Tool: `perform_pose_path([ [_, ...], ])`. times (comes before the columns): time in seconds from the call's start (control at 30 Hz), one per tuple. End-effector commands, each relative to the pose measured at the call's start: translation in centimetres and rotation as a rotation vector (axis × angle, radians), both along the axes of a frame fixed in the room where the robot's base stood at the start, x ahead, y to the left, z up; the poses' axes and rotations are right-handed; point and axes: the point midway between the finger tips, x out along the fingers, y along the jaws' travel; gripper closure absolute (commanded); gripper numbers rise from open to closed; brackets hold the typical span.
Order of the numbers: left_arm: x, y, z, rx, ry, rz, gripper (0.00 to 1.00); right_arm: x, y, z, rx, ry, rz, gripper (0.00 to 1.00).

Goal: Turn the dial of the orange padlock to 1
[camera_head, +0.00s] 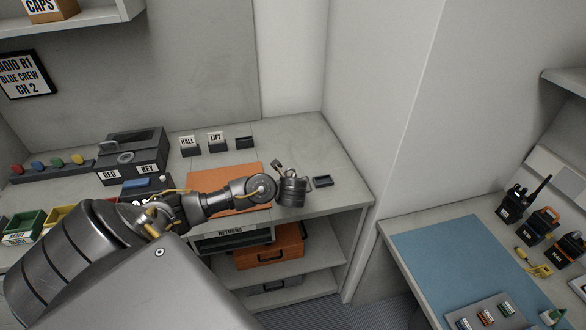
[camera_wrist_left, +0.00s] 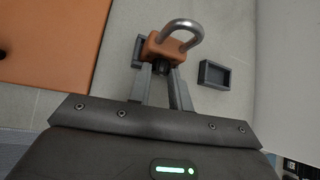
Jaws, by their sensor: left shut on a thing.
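The orange padlock (camera_wrist_left: 160,46) shows in the left wrist view, with its grey metal shackle (camera_wrist_left: 184,27) toward the top right. A dark round dial (camera_wrist_left: 161,70) is on its near side, between the fingers of my left gripper (camera_wrist_left: 164,74). The fingers are shut on the dial. Its numbers cannot be read. In the head view my left gripper is over the right part of the bench, its fingertips mostly hidden by the wrist, and the padlock body cannot be made out. My right gripper is in neither view.
A small empty dark tray (camera_head: 321,181) lies right of the gripper; it also shows in the wrist view (camera_wrist_left: 214,74). An orange mat (camera_head: 232,174) lies to the left. A grey key box (camera_head: 133,150) and small labelled holders stand behind. The wall is close on the right.

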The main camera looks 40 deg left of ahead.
Motion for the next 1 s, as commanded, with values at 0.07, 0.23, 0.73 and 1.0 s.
perform_pose_path([
  [0.07,-0.2,0.2,-0.6,-0.03,-0.047,0.0,1.0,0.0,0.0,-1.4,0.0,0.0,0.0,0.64],
  [0.23,-0.3,0.3,-0.7,-0.094,-0.139,0.0,1.0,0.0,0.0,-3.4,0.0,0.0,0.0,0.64],
  [0.73,-0.4,0.3,-0.3,-0.179,-0.255,0.001,1.0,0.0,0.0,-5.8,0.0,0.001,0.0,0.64],
  [1.0,-0.4,0.3,-0.2,-0.18,-0.257,0.001,1.0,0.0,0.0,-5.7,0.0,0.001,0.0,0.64],
])
